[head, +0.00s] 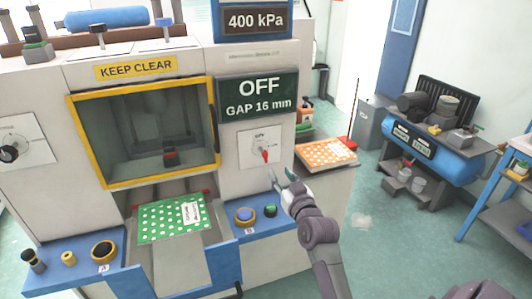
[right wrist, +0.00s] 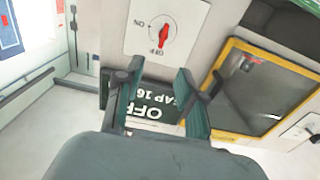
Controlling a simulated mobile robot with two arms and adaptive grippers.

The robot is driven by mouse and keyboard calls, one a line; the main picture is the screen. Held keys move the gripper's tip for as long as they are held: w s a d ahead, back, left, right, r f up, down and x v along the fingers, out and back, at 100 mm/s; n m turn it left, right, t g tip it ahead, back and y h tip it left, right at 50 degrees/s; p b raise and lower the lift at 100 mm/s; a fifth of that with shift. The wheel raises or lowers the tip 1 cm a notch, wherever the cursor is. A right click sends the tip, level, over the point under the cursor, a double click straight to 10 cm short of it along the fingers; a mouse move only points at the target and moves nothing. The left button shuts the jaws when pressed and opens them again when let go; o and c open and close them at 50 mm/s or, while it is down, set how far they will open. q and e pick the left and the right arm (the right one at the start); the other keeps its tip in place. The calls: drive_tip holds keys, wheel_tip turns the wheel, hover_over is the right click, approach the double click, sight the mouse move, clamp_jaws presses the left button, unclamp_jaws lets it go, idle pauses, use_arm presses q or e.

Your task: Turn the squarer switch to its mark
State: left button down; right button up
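The switch is a red knob (head: 265,154) on a white plate (head: 254,140) on the machine's front, under the dark sign. In the right wrist view, which is upside down, the red knob (right wrist: 164,37) lies along the line to the OFF label; an ON label is to its side. The sign (head: 257,97) reads OFF, GAP 16 mm. My right gripper (head: 281,178) is open and empty, below and slightly right of the plate, apart from the knob. Its two fingers (right wrist: 157,100) stand apart in the right wrist view. My left gripper is out of view.
A yellow-framed window (head: 75,140) is left of the switch. Below are a green dotted sheet (head: 160,222) and a blue ledge with buttons (head: 245,214). An orange dotted stack (head: 326,152) lies on a side shelf at right. A blue compressor (head: 440,150) stands farther right.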

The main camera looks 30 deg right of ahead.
sight(266, 152)
drive_tip(key=p+x, duration=0.2)
drive_tip(key=x, duration=1)
drive_tip(key=shift+w, duration=0.45)
clamp_jaws()
drive_tip(key=shift+f, duration=0.1)
